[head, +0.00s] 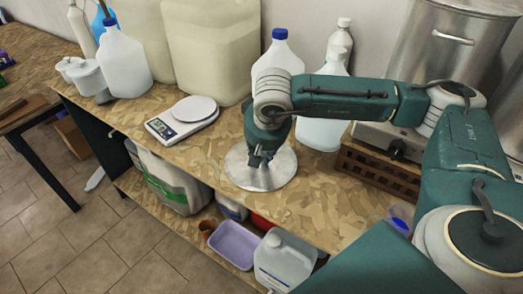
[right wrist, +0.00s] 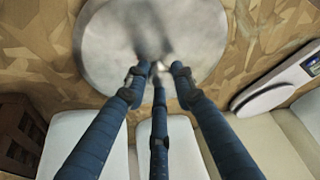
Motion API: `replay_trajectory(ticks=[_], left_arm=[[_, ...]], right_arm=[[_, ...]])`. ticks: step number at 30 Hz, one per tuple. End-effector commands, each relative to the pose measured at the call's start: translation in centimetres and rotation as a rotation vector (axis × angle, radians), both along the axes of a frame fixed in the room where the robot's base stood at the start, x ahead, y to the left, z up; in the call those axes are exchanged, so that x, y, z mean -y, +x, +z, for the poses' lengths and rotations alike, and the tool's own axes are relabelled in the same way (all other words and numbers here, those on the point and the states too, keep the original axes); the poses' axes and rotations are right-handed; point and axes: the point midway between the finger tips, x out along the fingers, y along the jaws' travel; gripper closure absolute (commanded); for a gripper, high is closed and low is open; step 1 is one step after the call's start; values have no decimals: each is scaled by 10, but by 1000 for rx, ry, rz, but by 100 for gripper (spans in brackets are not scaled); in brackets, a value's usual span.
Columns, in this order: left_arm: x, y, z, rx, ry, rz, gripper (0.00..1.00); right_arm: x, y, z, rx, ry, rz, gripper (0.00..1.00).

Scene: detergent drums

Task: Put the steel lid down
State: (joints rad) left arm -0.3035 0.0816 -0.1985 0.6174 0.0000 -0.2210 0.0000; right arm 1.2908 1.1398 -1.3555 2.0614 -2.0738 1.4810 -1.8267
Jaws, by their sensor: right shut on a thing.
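The steel lid (head: 283,170) is a round, flat, grey metal disc at the front middle of the wooden bench top (head: 320,205). It lies level, on the bench or very close above it; I cannot tell which. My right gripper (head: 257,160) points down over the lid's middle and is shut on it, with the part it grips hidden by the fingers. In the right wrist view the lid (right wrist: 105,50) fills the upper middle, with the fingers (right wrist: 157,70) meeting at its lower half. My left gripper is not in view.
A kitchen scale (head: 190,115) stands left of the lid. Behind are a blue-capped jug (head: 280,60) and large cream containers (head: 210,50). A steel pot (head: 440,50) and a brown wooden crate (head: 380,172) are at the right. The bench front edge is close to the lid.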

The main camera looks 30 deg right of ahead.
Motion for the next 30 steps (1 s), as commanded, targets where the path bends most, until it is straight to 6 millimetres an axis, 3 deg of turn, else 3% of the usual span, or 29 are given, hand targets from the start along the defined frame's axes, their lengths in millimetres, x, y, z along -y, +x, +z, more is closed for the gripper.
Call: replay_trajectory(ticks=[1,2,4,17,30], left_arm=[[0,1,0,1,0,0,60],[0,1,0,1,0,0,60],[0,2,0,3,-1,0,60],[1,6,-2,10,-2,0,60],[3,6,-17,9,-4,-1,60]], right_arm=[[0,0,0,0,-1,0,100],[0,-1,-1,-2,0,0,69],[0,-1,-1,-3,-1,-1,56],[-2,-3,9,-1,1,0,56],[-14,-34,89,2,1,2,56]])
